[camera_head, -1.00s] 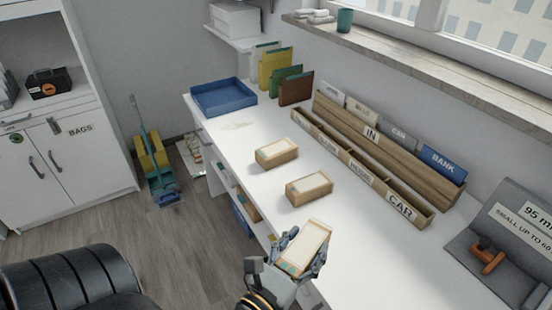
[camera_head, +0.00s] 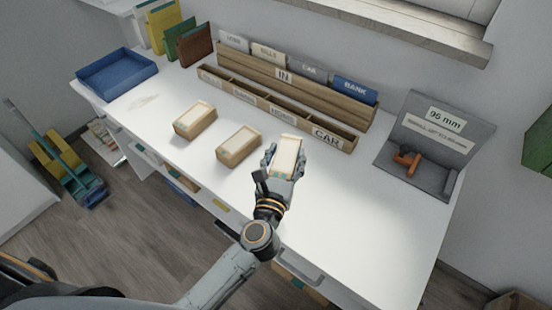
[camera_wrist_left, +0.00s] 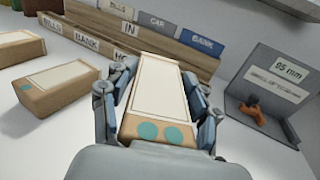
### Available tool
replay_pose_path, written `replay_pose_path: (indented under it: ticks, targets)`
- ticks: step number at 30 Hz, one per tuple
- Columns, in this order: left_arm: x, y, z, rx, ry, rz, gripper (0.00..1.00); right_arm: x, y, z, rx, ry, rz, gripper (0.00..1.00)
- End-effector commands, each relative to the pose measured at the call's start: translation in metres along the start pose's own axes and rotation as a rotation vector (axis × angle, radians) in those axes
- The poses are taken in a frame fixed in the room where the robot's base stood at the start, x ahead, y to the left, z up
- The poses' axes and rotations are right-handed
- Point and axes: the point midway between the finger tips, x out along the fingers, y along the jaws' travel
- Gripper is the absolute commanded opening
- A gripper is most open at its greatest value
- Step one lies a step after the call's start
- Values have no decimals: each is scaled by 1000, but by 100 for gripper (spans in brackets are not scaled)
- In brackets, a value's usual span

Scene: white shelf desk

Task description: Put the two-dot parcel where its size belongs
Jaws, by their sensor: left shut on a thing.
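My left gripper (camera_head: 283,163) is shut on a tan parcel with a pale top (camera_head: 288,152), held above the white desk near its front edge. In the left wrist view two teal dots show on the near end of this two-dot parcel (camera_wrist_left: 160,95), between the gripper's fingers (camera_wrist_left: 158,110). A grey gauge station (camera_head: 440,135) stands at the right of the desk. Its sign reads 95 mm, with a line that seems to say small up to a size too blurred to read. An orange-brown tool (camera_head: 407,162) sits on it. My right gripper is not in view.
Two similar parcels, one left (camera_head: 195,120) and one nearer the middle (camera_head: 238,146), lie on the desk (camera_head: 350,215). Behind them stands a wooden sorter (camera_head: 300,88) with labelled compartments. A blue tray (camera_head: 117,72) is at the far left. Desk surface right of my gripper is clear.

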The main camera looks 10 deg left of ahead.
Motion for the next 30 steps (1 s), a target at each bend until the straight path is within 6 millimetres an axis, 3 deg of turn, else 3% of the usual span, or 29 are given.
replay_pose_path:
  ticks: [3,7,14,19,30]
  targets:
    - [19,12,-26,4,0,0,13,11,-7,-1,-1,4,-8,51]
    - [33,20,-44,3,-1,0,13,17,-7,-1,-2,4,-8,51]
    - [44,26,-58,1,-1,0,13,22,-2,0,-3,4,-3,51]
    - [47,29,-84,4,1,-1,13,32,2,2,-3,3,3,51]
    - [47,28,-92,-1,-2,0,13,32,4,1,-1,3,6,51]
